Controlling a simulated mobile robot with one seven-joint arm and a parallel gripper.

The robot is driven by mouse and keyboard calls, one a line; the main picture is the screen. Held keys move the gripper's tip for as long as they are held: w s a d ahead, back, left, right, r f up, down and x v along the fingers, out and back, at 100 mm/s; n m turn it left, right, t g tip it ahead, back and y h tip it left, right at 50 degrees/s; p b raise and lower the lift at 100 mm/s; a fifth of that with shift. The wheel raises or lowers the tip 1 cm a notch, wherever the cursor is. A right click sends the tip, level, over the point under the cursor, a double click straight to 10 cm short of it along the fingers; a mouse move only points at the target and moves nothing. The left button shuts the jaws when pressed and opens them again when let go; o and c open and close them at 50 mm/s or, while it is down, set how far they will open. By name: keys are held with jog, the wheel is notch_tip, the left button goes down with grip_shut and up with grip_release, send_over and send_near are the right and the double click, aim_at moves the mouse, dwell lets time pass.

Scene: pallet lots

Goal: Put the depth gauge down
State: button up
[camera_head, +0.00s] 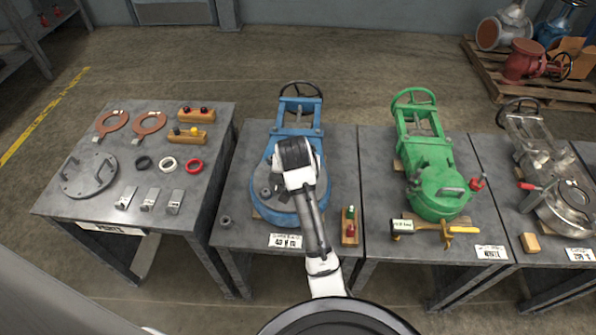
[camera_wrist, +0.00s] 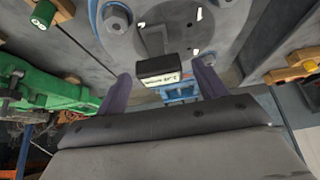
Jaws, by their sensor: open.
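A black box with a pale display, which looks like the depth gauge (camera_wrist: 159,71), stands between my fingers in the wrist view. My gripper (camera_wrist: 162,75) is open, with one finger on each side of the box and a gap visible at each. In the head view my gripper is over the blue valve (camera_head: 290,205) on the middle-left table, and my wrist hides the gauge there. The valve's grey bolted face (camera_wrist: 190,28) shows behind the box in the wrist view. I cannot tell exactly what the gauge rests on.
A green valve (camera_head: 437,185) stands on the table to the right, with a black-and-yellow tool (camera_head: 435,228) in front. A small wooden block with green and red pieces (camera_head: 350,226) lies right of the blue valve. The left table (camera_head: 115,205) holds rings, blocks and a disc.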

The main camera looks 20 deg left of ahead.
jog(key=p+v, duration=0.2)
jog(key=v, duration=0.8)
